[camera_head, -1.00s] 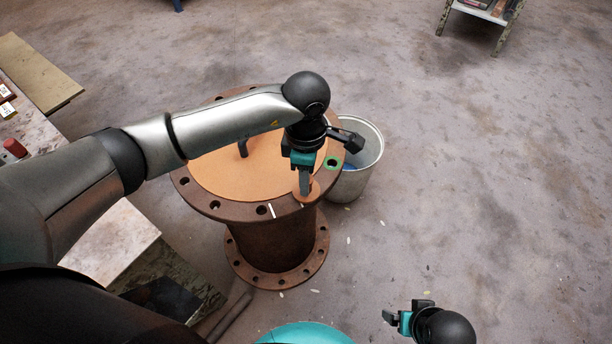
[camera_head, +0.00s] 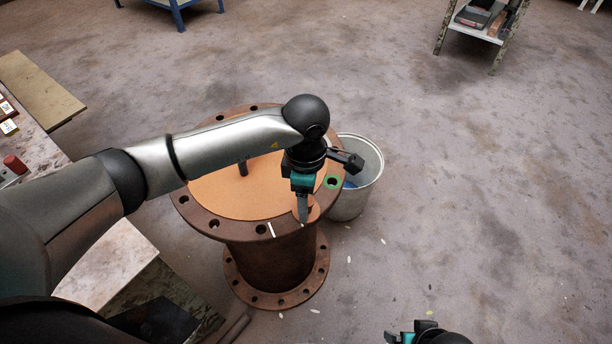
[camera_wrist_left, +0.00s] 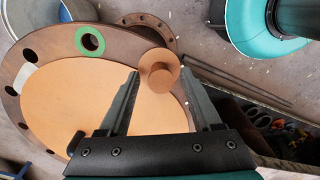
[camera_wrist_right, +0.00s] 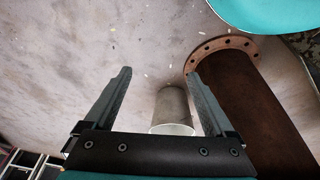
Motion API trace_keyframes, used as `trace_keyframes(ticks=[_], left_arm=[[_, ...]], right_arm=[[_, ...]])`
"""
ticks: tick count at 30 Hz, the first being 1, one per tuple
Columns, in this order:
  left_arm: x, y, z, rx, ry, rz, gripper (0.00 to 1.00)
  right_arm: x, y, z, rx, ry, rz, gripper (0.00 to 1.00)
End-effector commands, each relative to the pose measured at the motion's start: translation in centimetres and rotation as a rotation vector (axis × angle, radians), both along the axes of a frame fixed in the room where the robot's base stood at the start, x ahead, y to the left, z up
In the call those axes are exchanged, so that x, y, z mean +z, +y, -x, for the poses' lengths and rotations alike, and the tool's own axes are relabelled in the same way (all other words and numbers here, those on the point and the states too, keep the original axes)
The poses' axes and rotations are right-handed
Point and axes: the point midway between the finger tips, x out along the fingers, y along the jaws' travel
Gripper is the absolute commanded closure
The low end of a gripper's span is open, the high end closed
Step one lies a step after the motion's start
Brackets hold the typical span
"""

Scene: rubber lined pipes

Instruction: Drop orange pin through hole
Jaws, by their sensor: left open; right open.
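The orange pin (camera_wrist_left: 158,72), a flat orange disc with a raised round knob, sits at the pipe flange's edge. In the head view it shows partly behind my left gripper (camera_head: 303,215). That gripper is open, its fingertips on either side of the pin in the left wrist view, with no visible grip. Whether the pin stands in a hole there is hidden. The green-ringed hole (camera_head: 332,182) is in the flange right of the gripper; it also shows in the left wrist view (camera_wrist_left: 90,41). My right gripper (camera_wrist_right: 160,85) is open and empty, low at the right.
The rusty pipe (camera_head: 270,262) stands upright, with an orange lining (camera_head: 235,195) on top and a dark peg (camera_head: 243,168) standing there. A metal bucket (camera_head: 370,180) is close behind the pipe at right. A cluttered bench is at left.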

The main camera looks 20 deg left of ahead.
Motion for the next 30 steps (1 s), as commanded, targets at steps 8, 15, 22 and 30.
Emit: trace_keyframes(ticks=[8, 15, 22, 30], left_arm=[[2.7, 0.0, -0.1, -0.002, -0.003, 0.001, 0.35], [6.4, 0.0, -0.1, -0.001, -0.003, 0.0, 0.35], [9.5, 0.0, -0.1, 0.0, -0.002, 0.0, 0.35], [13.1, 0.0, -0.1, 0.0, -0.003, 0.001, 0.35]], right_arm=[[-0.6, -0.1, 0.7, 0.001, 0.022, 0.003, 0.11], [-3.1, -0.5, 2.1, 0.003, 0.057, 0.011, 0.11], [-5.3, -1.2, 3.1, 0.004, 0.068, 0.02, 0.11], [-7.3, -2.2, 4.3, 0.006, 0.068, 0.032, 0.11]])
